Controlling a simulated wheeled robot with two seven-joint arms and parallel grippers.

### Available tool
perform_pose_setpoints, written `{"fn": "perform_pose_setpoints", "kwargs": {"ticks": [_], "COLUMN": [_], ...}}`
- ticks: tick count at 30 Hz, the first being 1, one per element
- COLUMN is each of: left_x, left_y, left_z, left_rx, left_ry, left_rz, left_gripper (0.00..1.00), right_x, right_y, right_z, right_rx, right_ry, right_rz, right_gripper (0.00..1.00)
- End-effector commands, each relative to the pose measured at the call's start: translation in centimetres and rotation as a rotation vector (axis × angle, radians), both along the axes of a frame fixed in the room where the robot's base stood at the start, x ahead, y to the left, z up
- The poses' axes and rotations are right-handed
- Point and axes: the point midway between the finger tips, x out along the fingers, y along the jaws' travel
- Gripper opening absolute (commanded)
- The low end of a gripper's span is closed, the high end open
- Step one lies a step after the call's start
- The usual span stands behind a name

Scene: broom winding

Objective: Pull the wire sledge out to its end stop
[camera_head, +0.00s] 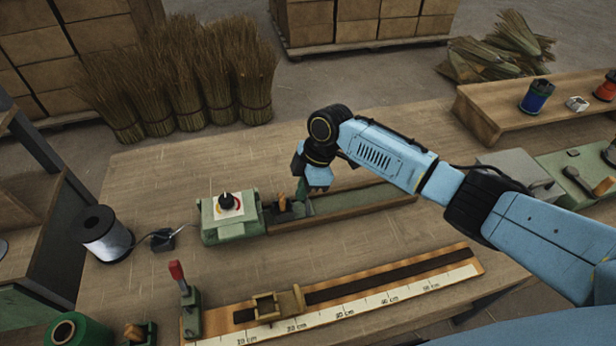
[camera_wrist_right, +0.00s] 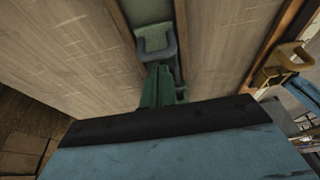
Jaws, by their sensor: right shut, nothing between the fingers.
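The wire sledge (camera_head: 283,212) is a small dark green carriage with an orange-brown upright part. It sits at the left end of a long wood-edged track (camera_head: 345,208), close beside the green box with a dial (camera_head: 229,215). My right gripper (camera_head: 303,190) points down at the sledge, just to the right of its upright part. In the right wrist view the green fingers (camera_wrist_right: 160,85) are together and empty. A grey bracket-like handle (camera_wrist_right: 156,46) shows just past their tips; whether they touch it I cannot tell. My left gripper is not in view.
A white wire spool (camera_head: 106,237) stands left of the box. A ruler board (camera_head: 350,295) with a wooden slider and a red-handled lever (camera_head: 178,275) lies in front. A raised wooden shelf (camera_head: 530,108) is at the right. The track right of my gripper looks clear.

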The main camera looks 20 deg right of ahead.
Motion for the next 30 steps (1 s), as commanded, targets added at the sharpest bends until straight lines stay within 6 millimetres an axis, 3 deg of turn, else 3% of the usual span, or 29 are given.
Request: {"fn": "perform_pose_setpoints", "kwargs": {"ticks": [6, 20, 26, 30], "left_x": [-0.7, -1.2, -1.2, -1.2], "left_y": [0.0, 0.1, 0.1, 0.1], "left_z": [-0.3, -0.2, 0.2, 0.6], "left_rx": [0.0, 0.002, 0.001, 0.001], "left_ry": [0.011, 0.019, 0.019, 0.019], "left_rz": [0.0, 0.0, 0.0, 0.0], "left_gripper": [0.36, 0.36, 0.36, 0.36], "right_x": [0.0, 0.0, 0.1, 0.0], "right_y": [0.6, 0.3, -1.8, -4.8], "right_z": [-1.7, -1.8, -1.7, -1.7], "right_rx": [0.0, 0.0, -0.003, -0.006], "right_ry": [0.0, -0.001, -0.001, 0.001], "right_rz": [0.0, -0.001, -0.004, -0.007], "right_gripper": [0.0, 0.0, 0.0, 0.0]}}
